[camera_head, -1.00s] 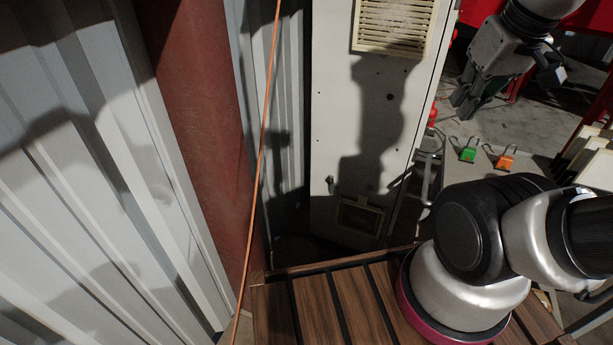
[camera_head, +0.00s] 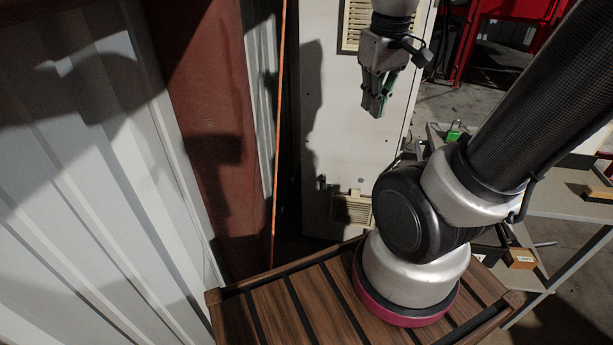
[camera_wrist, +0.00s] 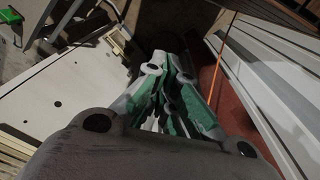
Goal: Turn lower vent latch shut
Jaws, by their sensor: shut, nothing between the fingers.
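The white cabinet (camera_head: 345,130) stands upright ahead of me in the head view. Its lower vent (camera_head: 352,209) is a small beige grille near the bottom. A small dark latch (camera_head: 321,183) sticks out just above and left of this vent; which way it is turned is too small to tell. My gripper (camera_head: 374,108) is shut and empty, pointing down in front of the cabinet, above the lower vent and apart from it. In the wrist view my gripper (camera_wrist: 178,112) shows green-lined fingers together, with the cabinet (camera_wrist: 62,92) to their left.
An upper vent (camera_head: 355,22) is partly behind my gripper. An orange cable (camera_head: 279,120) hangs left of the cabinet, beside a red column (camera_head: 215,130) and corrugated wall (camera_head: 90,190). A green padlock (camera_head: 453,132) lies on a grey table (camera_head: 570,205) at right.

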